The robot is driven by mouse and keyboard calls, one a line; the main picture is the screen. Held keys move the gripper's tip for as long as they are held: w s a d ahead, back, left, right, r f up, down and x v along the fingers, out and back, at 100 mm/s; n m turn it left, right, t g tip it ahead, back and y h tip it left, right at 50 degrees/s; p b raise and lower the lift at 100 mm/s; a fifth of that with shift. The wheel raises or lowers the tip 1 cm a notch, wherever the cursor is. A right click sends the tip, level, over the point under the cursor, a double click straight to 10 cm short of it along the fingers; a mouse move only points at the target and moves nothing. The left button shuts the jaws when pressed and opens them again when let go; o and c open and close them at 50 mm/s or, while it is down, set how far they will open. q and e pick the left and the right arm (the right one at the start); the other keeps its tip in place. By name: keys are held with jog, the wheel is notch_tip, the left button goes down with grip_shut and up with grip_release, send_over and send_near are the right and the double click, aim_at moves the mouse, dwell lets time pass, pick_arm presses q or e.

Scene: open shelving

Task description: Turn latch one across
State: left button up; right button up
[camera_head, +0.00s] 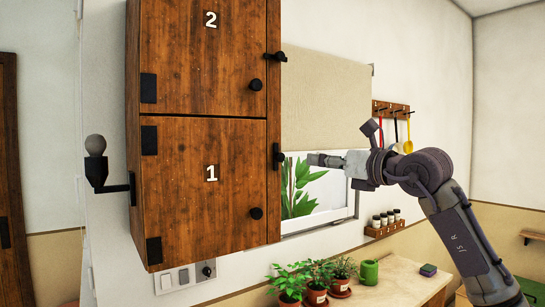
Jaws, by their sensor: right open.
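Latch one (278,155) is a small black latch on the right edge of the wooden cabinet, beside the door marked 1 (195,205). It looks upright. Latch two (275,57), beside the door marked 2 (195,70), looks turned across. My right gripper (313,159) comes in from the right at about latch one's height, its fingers pointing left toward it. A gap shows between the fingertips and the latch. The gripper is open and seems empty; its fingers are seen edge-on. My left gripper is not in view.
Black round knobs (256,213) sit on both doors. A wall lamp (96,165) is left of the cabinet. Potted plants (315,278) and a green candle (369,271) stand on the counter (400,285) below.

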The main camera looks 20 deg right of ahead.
aim_at(282, 157)
jog(key=p+x, duration=0.7)
jog(key=x, duration=0.6)
jog(key=shift+d+r, duration=0.15)
jog(key=shift+w+a, duration=0.2)
jog(key=shift+w, duration=0.35)
grip_shut()
